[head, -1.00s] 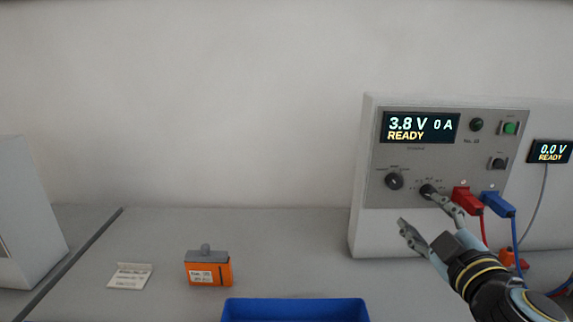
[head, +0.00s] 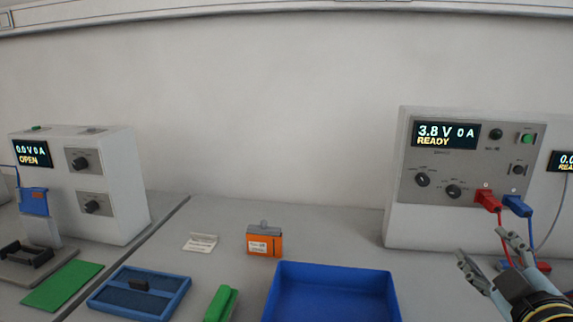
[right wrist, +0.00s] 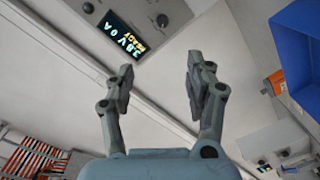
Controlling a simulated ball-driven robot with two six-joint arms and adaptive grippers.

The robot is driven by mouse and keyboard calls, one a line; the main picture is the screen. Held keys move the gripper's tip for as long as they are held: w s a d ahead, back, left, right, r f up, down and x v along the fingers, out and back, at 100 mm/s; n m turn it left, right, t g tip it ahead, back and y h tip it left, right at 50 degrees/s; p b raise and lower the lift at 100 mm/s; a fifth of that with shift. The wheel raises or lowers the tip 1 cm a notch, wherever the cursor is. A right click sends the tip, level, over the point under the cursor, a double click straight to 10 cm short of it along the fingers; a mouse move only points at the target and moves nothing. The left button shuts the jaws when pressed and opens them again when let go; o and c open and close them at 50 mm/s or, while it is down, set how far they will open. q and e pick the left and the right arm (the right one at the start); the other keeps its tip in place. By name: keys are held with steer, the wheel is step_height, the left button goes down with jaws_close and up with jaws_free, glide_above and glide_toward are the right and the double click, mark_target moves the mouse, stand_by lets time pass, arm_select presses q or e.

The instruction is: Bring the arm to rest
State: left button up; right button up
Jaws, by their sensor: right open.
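My right gripper (head: 497,262) is at the lower right of the head view, in front of the cycler with the "3.8 V 0 A READY" display (head: 446,135). Its fingers are spread and empty. In the right wrist view the two fingers (right wrist: 160,82) stand well apart with nothing between them. The cycler's display also shows there (right wrist: 127,35), tilted. A red plug (head: 487,200) and a blue plug (head: 517,206) sit in the cycler's front, just above and behind the gripper. The gripper looks apart from the cycler's knobs. My left gripper is not in view.
A blue bin (head: 282,290) stands at the front centre. Behind it are an orange battery (head: 264,245) and a white card (head: 200,242). A second device (head: 95,200) reading "OPEN", a green mat (head: 65,285) and a blue tray (head: 140,308) are on the left. Red and blue cables hang near my gripper.

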steer(key=s+d+f+m+g+h, duration=0.2)
steer(key=s+f+m+g, duration=0.3)
steer(key=s+m+g, duration=0.3)
steer(key=s+a+f+n+g+y, duration=0.1)
steer(key=s+a+f+g+y, duration=0.15)
steer(key=s+a, duration=0.35)
steer(key=s+a+f+n+g+y, duration=0.1)
steer(key=s+a+g+y, duration=0.2)
steer(key=s, duration=0.5)
step_height(320, 180, down, 33)
steer(key=s+d+g+b, duration=0.1)
steer(key=d+b, duration=0.1)
steer(key=b, duration=0.6)
arm_select(q)
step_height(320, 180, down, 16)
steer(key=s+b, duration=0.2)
steer(key=b, duration=0.6)
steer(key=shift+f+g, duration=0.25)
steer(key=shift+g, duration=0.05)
arm_select(e)
steer(key=s+f+g, duration=0.1)
steer(key=s+f, duration=0.8)
steer(key=f, duration=0.3)
steer(key=s+d+f+m, duration=0.1)
steer(key=s+f, duration=0.9)
steer(key=f, duration=0.3)
steer(key=shift+s+d+f+g, duration=0.25)
steer(key=shift+d+f+g, duration=0.05)
steer(key=shift+g, duration=0.05)
